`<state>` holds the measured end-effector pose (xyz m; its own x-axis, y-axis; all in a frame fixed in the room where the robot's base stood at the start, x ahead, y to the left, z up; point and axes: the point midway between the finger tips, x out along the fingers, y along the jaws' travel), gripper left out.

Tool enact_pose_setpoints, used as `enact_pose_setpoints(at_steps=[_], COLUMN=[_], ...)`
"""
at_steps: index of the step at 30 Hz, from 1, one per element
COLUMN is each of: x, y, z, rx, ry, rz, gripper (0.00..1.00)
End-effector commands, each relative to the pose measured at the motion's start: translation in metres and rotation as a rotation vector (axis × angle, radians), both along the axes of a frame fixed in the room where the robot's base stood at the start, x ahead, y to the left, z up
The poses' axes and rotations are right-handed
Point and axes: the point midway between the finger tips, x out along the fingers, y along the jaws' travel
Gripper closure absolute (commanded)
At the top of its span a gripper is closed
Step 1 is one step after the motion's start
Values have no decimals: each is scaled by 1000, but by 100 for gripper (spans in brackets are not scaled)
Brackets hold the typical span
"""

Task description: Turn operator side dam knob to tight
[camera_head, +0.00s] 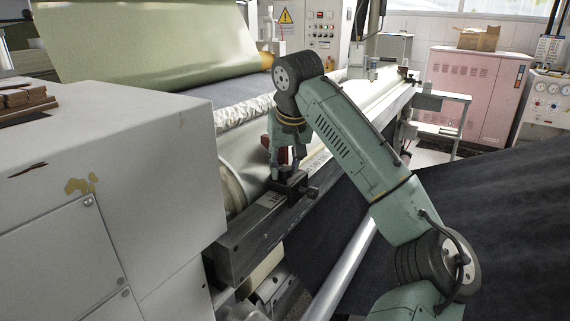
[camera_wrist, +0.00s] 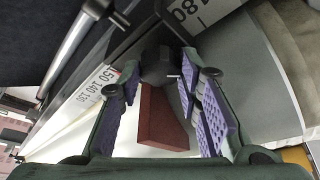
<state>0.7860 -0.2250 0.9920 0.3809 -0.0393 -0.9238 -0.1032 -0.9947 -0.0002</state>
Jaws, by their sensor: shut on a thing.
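The operator side dam is a dark block (camera_head: 291,187) on the dark rail, with a red-brown plate (camera_wrist: 160,120) that shows large in the wrist view. A dark knob (camera_wrist: 160,66) sits beyond the plate, between my fingertips. My gripper (camera_head: 284,172) reaches down onto the dam from above. In the wrist view, my gripper (camera_wrist: 161,84) has its purple-padded fingers on either side of the knob and is shut on it. The fingers hide part of the dam in the head view. The knob's setting cannot be read.
A measuring scale (camera_wrist: 98,84) runs along the rail (camera_head: 250,232). A large grey machine housing (camera_head: 150,150) stands close on the left. A roller (camera_head: 235,170) lies behind the rail, and dark sheet (camera_head: 480,220) spreads at the right.

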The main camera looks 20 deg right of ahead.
Motion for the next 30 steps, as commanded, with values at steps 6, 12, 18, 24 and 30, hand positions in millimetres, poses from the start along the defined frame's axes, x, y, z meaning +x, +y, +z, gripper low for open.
enact_pose_setpoints(at_steps=[6,12,18,24,30], x=[0,0,0,0,1], y=[0,0,-1,-2,-3], z=[0,1,2,4,5], rx=[0,2,5,6,6], ry=[0,1,0,1,1], rz=[0,17,94,244,431], gripper=[96,96,96,96,96])
